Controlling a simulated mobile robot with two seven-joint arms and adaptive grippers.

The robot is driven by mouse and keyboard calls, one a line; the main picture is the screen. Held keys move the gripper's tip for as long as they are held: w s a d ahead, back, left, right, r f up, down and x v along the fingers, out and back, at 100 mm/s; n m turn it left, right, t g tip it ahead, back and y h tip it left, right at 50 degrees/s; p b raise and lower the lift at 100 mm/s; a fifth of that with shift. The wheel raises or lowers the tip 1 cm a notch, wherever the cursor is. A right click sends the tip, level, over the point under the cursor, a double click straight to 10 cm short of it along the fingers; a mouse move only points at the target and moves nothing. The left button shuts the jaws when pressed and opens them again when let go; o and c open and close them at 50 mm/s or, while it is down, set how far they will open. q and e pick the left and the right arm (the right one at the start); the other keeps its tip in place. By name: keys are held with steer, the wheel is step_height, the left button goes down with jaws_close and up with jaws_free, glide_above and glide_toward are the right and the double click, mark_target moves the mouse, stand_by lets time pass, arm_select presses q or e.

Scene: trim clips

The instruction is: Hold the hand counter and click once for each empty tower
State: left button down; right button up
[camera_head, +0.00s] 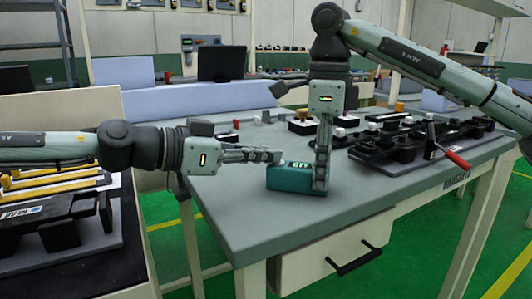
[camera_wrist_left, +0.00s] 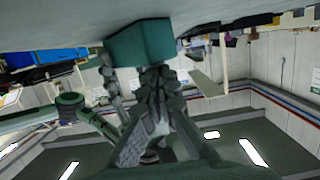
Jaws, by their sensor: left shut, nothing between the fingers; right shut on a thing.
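The hand counter (camera_head: 287,178) is a teal box with white lettering on its top, on the grey table near its front edge. It also shows in the left wrist view (camera_wrist_left: 143,42). My right gripper (camera_head: 321,184) points down and is shut on the counter's right end. My left gripper (camera_head: 277,157) comes in from the left, shut and empty, with its fingertips at the counter's upper left edge. I cannot tell whether they touch it. Black fixtures with upright blocks (camera_head: 400,148) stand on the right of the table; which towers are empty is too small to tell.
A red-handled lever (camera_head: 457,159) sticks out of the fixture at the right. Small red, white and yellow parts (camera_head: 302,116) stand at the table's back. A rack with yellow bars (camera_head: 60,182) is at the left. The table's front left (camera_head: 250,220) is clear.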

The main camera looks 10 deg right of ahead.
steer(key=shift+f, duration=0.1)
arm_select(q)
steer(key=s+a+r, duration=0.3)
steer(key=a+r, duration=0.3)
steer(key=a, duration=0.3)
steer(key=shift+s+r, duration=0.2)
steer(key=shift+s, duration=0.15)
stand_by(1.9)
steer(key=shift+s+r, duration=0.1)
steer(key=shift+r, duration=0.45)
